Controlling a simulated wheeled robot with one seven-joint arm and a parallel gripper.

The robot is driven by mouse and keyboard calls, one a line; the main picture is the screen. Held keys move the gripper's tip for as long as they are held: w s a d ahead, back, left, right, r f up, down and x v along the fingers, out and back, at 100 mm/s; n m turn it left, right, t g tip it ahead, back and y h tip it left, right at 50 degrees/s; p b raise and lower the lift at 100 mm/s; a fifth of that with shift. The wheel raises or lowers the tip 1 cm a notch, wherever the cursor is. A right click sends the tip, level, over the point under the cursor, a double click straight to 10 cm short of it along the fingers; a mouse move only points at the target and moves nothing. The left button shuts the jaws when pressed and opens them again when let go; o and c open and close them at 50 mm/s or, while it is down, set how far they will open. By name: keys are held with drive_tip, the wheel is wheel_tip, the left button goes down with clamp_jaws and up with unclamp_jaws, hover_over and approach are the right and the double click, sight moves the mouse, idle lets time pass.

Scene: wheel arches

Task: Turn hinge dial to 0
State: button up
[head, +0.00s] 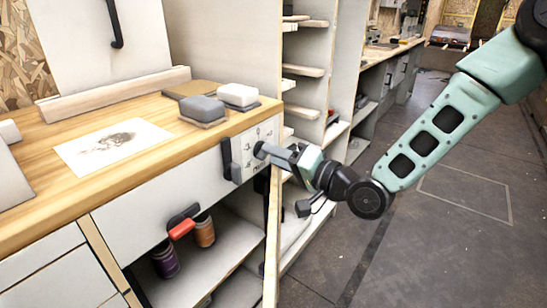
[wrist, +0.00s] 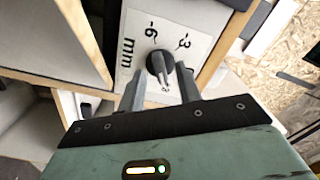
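The hinge dial (wrist: 158,64) is a dark round knob on a white scale plate (wrist: 132,50) marked -3, -6 and mm in the wrist view. A pale pointer shows on the knob's lower side; its exact reading is too small to tell. In the head view the scale plate (head: 268,132) is on the bench's end panel, and my gripper hides much of it. My gripper (wrist: 160,78) is open, with one finger on each side of the dial. The right finger is very near the knob; I cannot tell whether it touches.
The wooden bench top (head: 95,185) holds a paper sheet (head: 112,147) and two brushes or blocks (head: 202,110). A black handle (head: 229,160) sticks out left of the dial. A red handle (head: 182,229) and cans (head: 204,230) are below. Free floor (head: 450,210) lies to the right.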

drive_tip(key=shift+w+a, duration=0.4)
drive_tip(key=shift+a, duration=0.1)
clamp_jaws()
